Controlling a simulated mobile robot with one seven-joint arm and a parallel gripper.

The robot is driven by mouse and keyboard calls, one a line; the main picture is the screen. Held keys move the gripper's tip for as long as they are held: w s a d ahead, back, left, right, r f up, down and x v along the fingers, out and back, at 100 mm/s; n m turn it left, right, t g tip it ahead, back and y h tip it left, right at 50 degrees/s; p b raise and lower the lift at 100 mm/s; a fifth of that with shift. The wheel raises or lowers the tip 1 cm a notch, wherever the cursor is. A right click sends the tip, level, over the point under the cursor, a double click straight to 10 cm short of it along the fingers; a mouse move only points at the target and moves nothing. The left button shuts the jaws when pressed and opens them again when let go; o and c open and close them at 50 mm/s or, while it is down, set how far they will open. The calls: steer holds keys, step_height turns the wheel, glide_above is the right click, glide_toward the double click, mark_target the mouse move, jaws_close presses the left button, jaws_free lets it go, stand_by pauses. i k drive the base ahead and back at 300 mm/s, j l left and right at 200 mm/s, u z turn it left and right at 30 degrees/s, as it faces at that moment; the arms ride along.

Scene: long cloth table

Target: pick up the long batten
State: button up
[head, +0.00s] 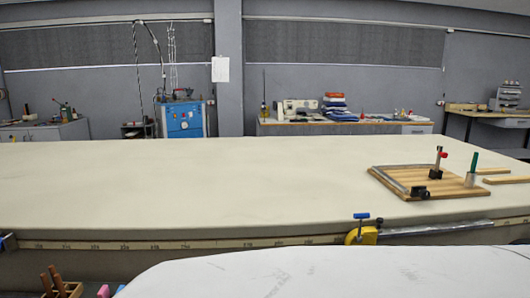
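Two pale wooden strips lie at the right end of the long cloth-covered table (230,185). The nearer strip (508,180) runs towards the right edge of the picture. The farther strip (493,171) lies just behind it, its left end close to a green-handled tool. The strips look like battens; I cannot tell for sure which is longer. My gripper is not in view.
A wooden board (440,190) with metal edging and a red-knobbed clamp (437,165) lies left of the strips. The green-handled tool (473,168) stands on it. A yellow clamp (361,233) grips the front edge. The table's left and middle are clear.

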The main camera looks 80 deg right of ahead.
mark_target(495, 181)
steer(key=z, duration=4.25)
steer(key=u, duration=0.5)
steer(key=i+l+u, duration=0.4)
steer(key=l, duration=0.2)
steer(key=l+u, duration=0.2)
steer(key=i+l, duration=0.1)
steer(key=l, duration=0.25)
steer(key=i+l+u, duration=0.1)
steer(key=l, duration=0.3)
steer(key=i+l+u, duration=0.1)
steer(key=l, duration=0.25)
steer(key=i+l, duration=0.15)
steer(key=l, duration=0.15)
steer(key=i+l, duration=0.15)
steer(key=l, duration=0.15)
steer(key=i+l, duration=0.15)
steer(key=l, duration=0.15)
